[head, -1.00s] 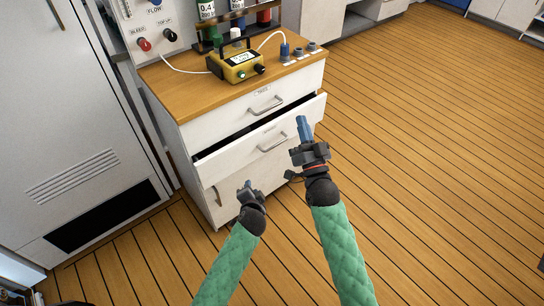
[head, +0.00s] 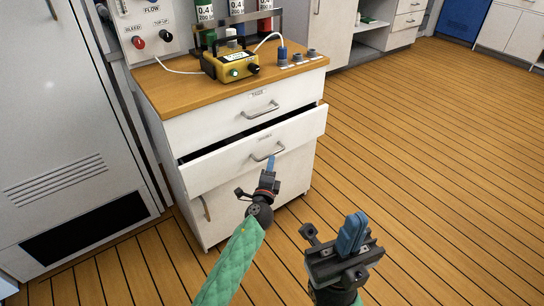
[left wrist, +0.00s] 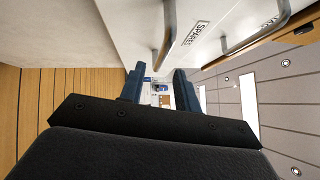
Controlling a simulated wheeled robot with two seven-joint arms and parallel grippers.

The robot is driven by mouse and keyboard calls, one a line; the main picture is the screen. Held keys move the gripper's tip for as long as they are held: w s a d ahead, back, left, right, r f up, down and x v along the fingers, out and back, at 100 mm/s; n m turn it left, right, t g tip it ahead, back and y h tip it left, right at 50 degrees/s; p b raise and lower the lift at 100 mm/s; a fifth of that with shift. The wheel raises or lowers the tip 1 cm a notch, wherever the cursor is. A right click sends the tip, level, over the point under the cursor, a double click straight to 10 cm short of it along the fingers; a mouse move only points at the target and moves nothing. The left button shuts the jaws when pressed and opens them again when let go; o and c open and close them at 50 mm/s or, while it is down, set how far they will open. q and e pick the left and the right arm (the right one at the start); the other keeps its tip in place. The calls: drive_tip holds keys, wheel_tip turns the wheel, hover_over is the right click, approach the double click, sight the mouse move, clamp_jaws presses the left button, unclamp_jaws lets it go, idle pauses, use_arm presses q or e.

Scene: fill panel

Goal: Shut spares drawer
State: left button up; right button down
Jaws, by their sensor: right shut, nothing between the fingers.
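The spares drawer (head: 222,168) is the second drawer of the white cabinet. It stands partly out, with a dark gap above its front. Its bar handle (head: 267,153) also shows in the left wrist view (left wrist: 166,38), beside the "SPARES" label (left wrist: 196,33). My left gripper (head: 270,163) is just in front of the drawer, close below the handle. Its two fingers are apart with nothing between them in the left wrist view (left wrist: 159,88). I cannot tell whether it touches the drawer. My right gripper (head: 352,232) is shut and empty, out over the floor at lower right.
The drawer above (head: 235,118) is shut. A yellow device (head: 229,68) with a white cable sits on the wooden cabinet top (head: 180,92). A lower door with a handle (head: 205,209) is below. A grey locker (head: 65,110) stands at left. The wooden floor (head: 430,150) at right is clear.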

sight(273, 154)
use_arm(q)
drive_tip(key=shift+x, duration=2.95)
drive_tip(key=shift+f, duration=0.1)
clamp_jaws()
drive_tip(key=shift+w+a, duration=0.1)
